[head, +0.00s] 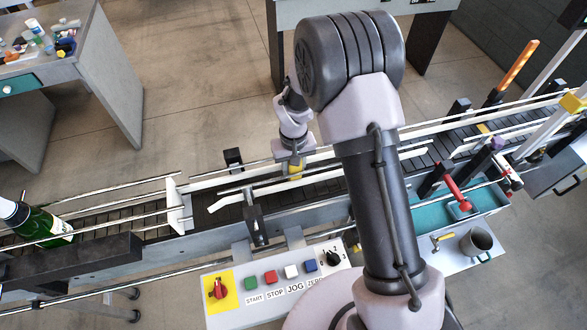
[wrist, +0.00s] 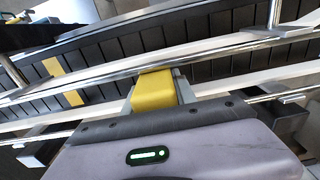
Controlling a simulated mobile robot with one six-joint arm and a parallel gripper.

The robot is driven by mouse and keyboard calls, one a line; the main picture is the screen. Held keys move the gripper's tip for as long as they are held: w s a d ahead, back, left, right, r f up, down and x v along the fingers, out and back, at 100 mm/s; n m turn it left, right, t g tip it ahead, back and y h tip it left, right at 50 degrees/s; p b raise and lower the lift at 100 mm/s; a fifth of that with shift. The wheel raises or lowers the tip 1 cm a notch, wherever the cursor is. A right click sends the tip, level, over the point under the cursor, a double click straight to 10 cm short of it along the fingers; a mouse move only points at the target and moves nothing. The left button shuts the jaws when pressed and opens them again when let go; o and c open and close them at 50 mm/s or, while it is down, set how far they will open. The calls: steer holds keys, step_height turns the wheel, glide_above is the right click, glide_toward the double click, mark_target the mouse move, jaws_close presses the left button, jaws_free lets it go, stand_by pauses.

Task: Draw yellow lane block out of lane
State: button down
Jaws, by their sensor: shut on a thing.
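The yellow lane block (wrist: 153,92) sits between the fingers of my gripper (wrist: 155,85) in the wrist view, beside a metal rail and white guide strip. My gripper is shut on it. In the head view, the gripper (head: 294,165) reaches down at the conveyor rails near the middle, with a little of the yellow block (head: 295,173) showing under it. The lane (wrist: 110,45) is a dark slatted conveyor between rails. I cannot tell whether the block is still between the lane's guides or raised above them.
A yellow patch (wrist: 65,80) lies farther along the belt. White guide strips (head: 270,190) and dark posts (head: 255,222) flank the gripper.

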steer(key=shift+r+p, duration=3.25)
steer(key=shift+r, duration=2.4)
steer(key=shift+f, duration=0.15)
